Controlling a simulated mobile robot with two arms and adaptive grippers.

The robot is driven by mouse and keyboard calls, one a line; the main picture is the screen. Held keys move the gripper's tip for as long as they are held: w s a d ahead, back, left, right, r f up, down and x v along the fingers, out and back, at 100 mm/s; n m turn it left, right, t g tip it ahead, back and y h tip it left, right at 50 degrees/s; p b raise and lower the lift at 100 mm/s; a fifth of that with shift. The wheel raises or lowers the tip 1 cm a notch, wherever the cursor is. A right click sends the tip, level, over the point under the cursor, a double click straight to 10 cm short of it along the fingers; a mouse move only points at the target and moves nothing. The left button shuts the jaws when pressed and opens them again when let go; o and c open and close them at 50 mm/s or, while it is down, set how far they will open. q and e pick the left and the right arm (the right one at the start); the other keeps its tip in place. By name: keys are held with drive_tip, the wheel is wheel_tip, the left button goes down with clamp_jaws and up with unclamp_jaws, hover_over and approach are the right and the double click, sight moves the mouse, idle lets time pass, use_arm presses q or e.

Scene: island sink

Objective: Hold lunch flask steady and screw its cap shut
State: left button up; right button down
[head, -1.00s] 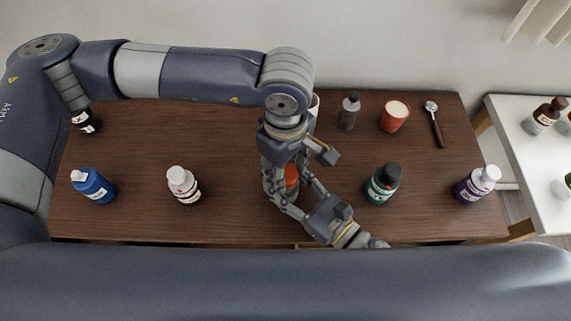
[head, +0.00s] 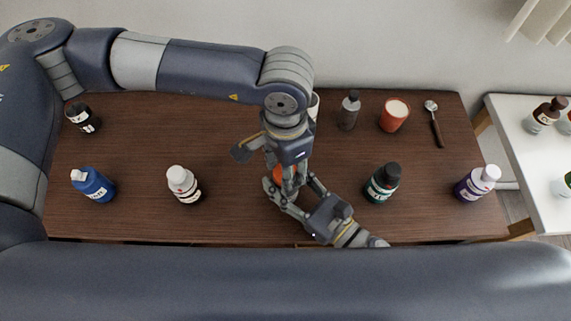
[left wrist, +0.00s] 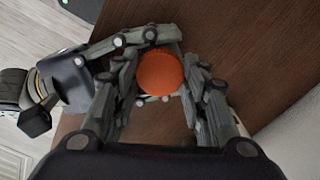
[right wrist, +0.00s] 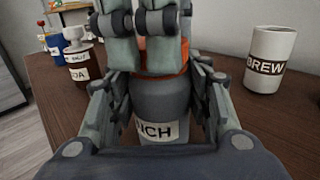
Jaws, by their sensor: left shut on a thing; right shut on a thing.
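The lunch flask (right wrist: 162,103) is a grey cylinder with a partly hidden white label, and it stands upright in the right wrist view. Its orange cap (left wrist: 160,72) is on top, seen from above in the left wrist view and partly in the head view (head: 278,173). My right gripper (head: 284,188) is shut around the flask body from the side. My left gripper (left wrist: 160,78) points down from above, shut on the cap, its fingers on either side of it.
A white BREW mug (right wrist: 268,62) stands behind the flask. A white-capped bottle (head: 183,184) and a blue bottle (head: 93,186) stand left; a green bottle (head: 382,184) and a purple bottle (head: 477,184) right. The wooden table (head: 235,215) is bare around the grippers.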

use_arm(q)
drive_tip(key=m, duration=0.6)
drive_tip(key=o, duration=0.7)
drive_tip(key=shift+r, duration=2.25)
drive_tip(key=shift+c, duration=0.4)
